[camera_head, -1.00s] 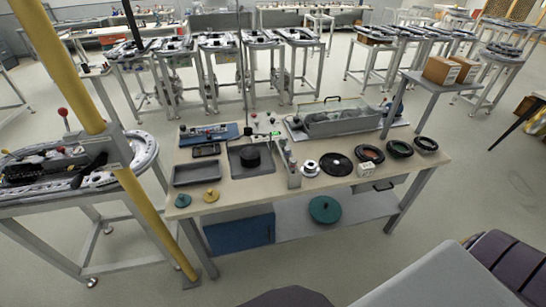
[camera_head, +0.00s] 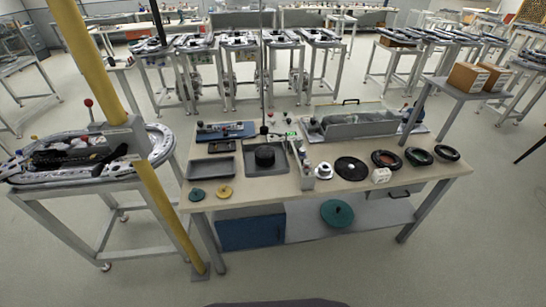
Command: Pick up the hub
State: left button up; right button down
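A small round white and silver part with a dark centre (camera_head: 323,171) lies on the workbench (camera_head: 246,199) near its middle; it looks like the hub, but I cannot tell for sure. A black round piece (camera_head: 265,156) sits in a square grey tray left of it. A flat black disc (camera_head: 351,168) lies just right of the white part. Neither of my grippers is in view.
Dark rings (camera_head: 386,159) lie at the bench's right, with a small white box (camera_head: 381,175) in front. A yellow post (camera_head: 164,217) stands left of the bench, beside a ring-track table (camera_head: 50,188). The floor in front is clear.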

aim_at(264, 155)
jog(key=i+j+z, duration=0.2)
jog(key=j+z, duration=0.2)
jog(key=j, duration=0.25)
jog(key=i+j+z, duration=0.1)
jog(key=j+z, duration=0.3)
jog(key=j, duration=0.25)
jog(key=j+z, duration=0.4)
jog(key=j, duration=0.3)
